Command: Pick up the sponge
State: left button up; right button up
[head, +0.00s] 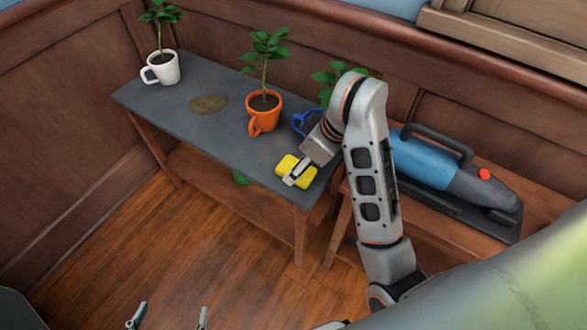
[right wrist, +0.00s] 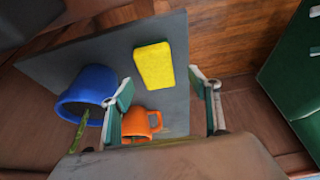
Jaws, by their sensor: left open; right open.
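The yellow sponge (head: 284,165) lies on the dark grey tabletop (head: 190,108), near its front right corner. My right gripper (head: 298,172) is over the sponge in the head view and hides part of it. In the right wrist view the sponge (right wrist: 153,66) shows whole, just beyond the open, empty fingertips of my right gripper (right wrist: 168,92). I cannot tell whether they touch it. My left gripper (head: 170,317) is open at the bottom edge of the head view, over the floor, with only its fingertips showing.
An orange mug (head: 264,112) with a plant and a blue mug (head: 308,122), partly behind my right arm, stand close to the sponge. A white mug (head: 162,68) with a plant is at the far left. A blue vacuum (head: 425,160) lies on a bench at right.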

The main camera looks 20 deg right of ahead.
aim_at(288, 163)
jog(key=f+b, duration=0.1)
jog(key=f, duration=0.1)
jog(key=w+f+b, duration=0.1)
jog(key=f, duration=0.1)
jog(key=shift+f, duration=0.2)
jog(key=shift+w+a, duration=0.2)
jog(key=shift+w, duration=0.1)
jog(key=c, duration=0.9)
pick_arm(q)
jog(key=shift+w+d+r+h, duration=0.15)
jog(key=shift+w+d+h, duration=0.05)
jog(key=shift+d, duration=0.3)
jog(key=shift+w+d+r+h, duration=0.1)
jog(key=shift+w+d+h, duration=0.1)
jog(key=shift+d, duration=0.25)
pick_arm(e)
jog(key=shift+c, duration=0.6)
pick_arm(q)
jog(key=shift+s, duration=0.1)
